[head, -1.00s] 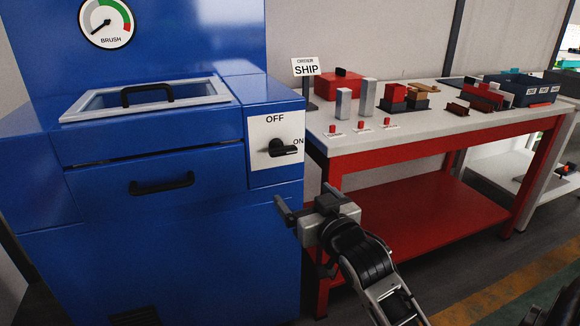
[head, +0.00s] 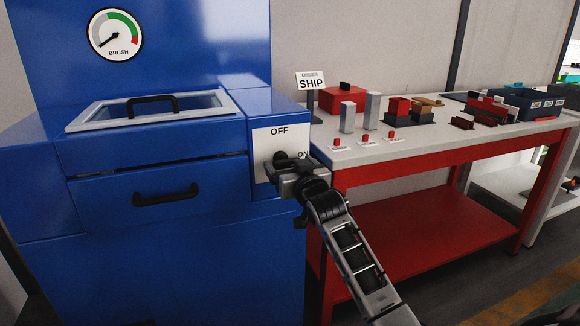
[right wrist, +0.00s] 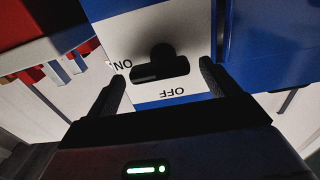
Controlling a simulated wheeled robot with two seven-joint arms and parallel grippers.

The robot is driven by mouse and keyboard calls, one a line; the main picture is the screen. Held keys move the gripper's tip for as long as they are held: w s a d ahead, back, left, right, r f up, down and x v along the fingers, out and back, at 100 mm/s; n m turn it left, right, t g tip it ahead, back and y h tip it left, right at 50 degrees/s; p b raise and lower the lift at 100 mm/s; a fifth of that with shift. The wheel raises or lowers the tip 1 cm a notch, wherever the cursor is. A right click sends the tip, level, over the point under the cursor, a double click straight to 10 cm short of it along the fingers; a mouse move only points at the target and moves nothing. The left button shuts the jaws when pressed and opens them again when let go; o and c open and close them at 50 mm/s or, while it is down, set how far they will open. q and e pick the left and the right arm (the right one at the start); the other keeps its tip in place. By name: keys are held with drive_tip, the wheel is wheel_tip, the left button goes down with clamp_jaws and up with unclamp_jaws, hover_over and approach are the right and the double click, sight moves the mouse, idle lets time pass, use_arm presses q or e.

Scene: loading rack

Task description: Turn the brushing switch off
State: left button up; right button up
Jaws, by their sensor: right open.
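The brushing switch is a black knob (head: 284,156) on a white plate (head: 262,140) marked OFF above and ON to the right, on the blue machine's front. In the head view my right gripper (head: 281,166) covers much of the knob. In the right wrist view the picture is upside down, and the knob (right wrist: 160,66) shows with its bar lying level, toward the ON mark. My right gripper (right wrist: 163,73) is open, with one finger on each side of the knob. I cannot tell whether the fingers touch it. My left gripper is out of view.
The blue machine (head: 130,260) has a BRUSH gauge (head: 116,34) with its needle at lower left, a framed lid (head: 215,101) and a drawer handle (head: 165,196). A red-framed table (head: 440,148) with parts and a SHIP sign (head: 311,82) stands close on the right.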

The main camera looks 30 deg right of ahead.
drive_tip(key=shift+w+d, duration=0.1)
drive_tip(key=shift+w, duration=0.2)
drive_tip(key=c, duration=1)
